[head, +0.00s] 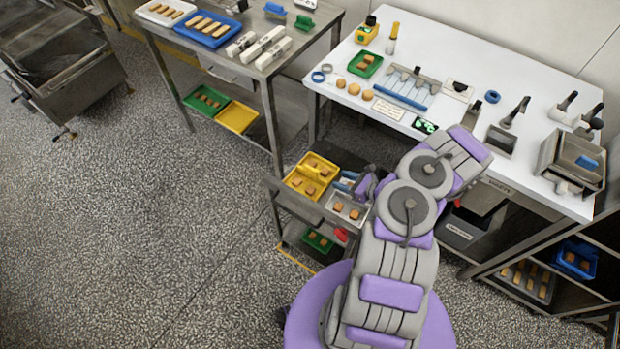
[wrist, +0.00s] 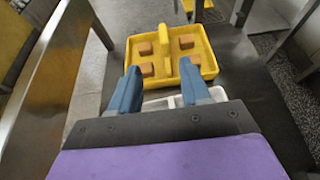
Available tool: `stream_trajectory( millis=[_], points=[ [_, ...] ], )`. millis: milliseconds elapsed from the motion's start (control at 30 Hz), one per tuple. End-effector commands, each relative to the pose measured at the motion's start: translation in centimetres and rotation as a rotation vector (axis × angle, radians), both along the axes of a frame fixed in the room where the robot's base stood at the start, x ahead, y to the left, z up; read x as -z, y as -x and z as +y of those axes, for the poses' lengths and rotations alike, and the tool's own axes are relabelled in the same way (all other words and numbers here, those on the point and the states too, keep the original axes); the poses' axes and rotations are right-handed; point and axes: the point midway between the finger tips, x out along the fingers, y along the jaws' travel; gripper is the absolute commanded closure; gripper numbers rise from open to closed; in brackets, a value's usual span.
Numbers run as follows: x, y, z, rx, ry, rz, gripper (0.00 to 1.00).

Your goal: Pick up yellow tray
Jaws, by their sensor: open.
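The yellow tray (head: 310,176) sits on the upper shelf of a small metal cart, with several brown pieces in it. In the wrist view, the yellow tray (wrist: 165,83) lies just beyond my fingertips and has a raised yellow middle divider between the pieces. My gripper (wrist: 160,66) is open, its two blue fingers apart and pointing at the tray's near side. Nothing is held between them. In the head view, my gripper (head: 346,181) is right of the tray, partly hidden by my arm. Whether the fingers touch the tray cannot be told.
A white tray (head: 345,210) with brown pieces sits close to the yellow one, partly under my gripper. A green tray (head: 318,240) is on the cart's lower shelf. Another yellow tray (head: 237,117) lies under the left table. The white worktable (head: 480,60) is behind.

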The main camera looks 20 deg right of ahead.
Motion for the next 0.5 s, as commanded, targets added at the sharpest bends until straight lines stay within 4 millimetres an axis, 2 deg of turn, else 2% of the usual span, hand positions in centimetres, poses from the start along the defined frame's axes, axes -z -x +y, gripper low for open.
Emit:
stream_trajectory(
  millis=[200,500],
  points=[
    [2.2,-3.3,2.1,-0.008,-0.001,0.002,0.53],
    [3.9,-7.3,4.8,-0.007,0.003,-0.002,0.53]
  ],
)
